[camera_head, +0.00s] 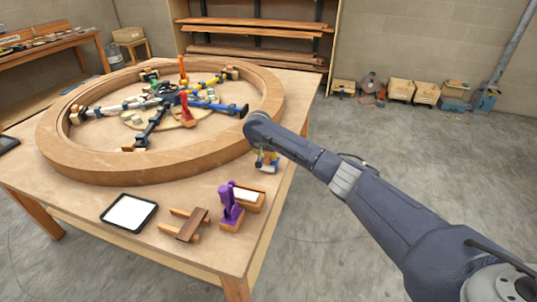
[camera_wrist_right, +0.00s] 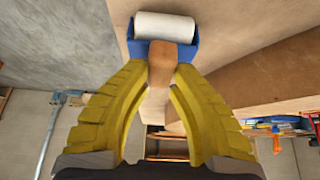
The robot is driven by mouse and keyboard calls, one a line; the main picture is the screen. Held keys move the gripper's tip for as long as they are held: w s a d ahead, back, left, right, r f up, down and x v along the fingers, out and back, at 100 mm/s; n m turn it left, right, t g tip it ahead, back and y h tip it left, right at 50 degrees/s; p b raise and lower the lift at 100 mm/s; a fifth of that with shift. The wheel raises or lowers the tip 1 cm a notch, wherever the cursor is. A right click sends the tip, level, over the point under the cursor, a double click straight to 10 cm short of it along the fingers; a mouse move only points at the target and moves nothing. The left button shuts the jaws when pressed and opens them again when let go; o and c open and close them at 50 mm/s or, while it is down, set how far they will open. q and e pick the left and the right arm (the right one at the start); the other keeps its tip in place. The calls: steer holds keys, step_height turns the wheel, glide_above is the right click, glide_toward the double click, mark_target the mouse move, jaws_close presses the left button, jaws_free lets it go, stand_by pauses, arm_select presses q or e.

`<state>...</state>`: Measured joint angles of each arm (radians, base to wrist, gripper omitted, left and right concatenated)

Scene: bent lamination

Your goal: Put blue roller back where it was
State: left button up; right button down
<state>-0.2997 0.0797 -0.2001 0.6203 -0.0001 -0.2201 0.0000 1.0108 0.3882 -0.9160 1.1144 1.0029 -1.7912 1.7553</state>
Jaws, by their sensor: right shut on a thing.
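The blue roller (camera_wrist_right: 165,27) has a white cylinder, a blue frame and a wooden handle. In the right wrist view, the yellow fingers of my right gripper (camera_wrist_right: 162,82) are shut on its handle, with the white cylinder at the top. In the head view, my right gripper (camera_head: 267,160) is small and partly hidden by my arm, at the table's right edge beside the large wooden ring. My left gripper is out of view.
The bent wooden ring (camera_head: 95,170) fills the table's far part, with several coloured clamps inside, including a red one (camera_head: 186,108). A white-screened tablet (camera_head: 129,212) and a wooden stand (camera_head: 186,224) lie in front. Bare tabletop (camera_head: 60,190) shows at the front left.

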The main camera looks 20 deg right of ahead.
steer(key=shift+s+a+f, duration=0.1)
steer(key=shift+s+f, duration=0.05)
steer(key=shift+f, duration=0.4)
steer(key=c, duration=1.5)
jaws_free()
steer(key=o, duration=0.3)
steer(key=shift+r, duration=0.9)
steer(key=v, duration=1.1)
steer(key=shift+r, duration=0.35)
steer(key=shift+a, duration=0.1)
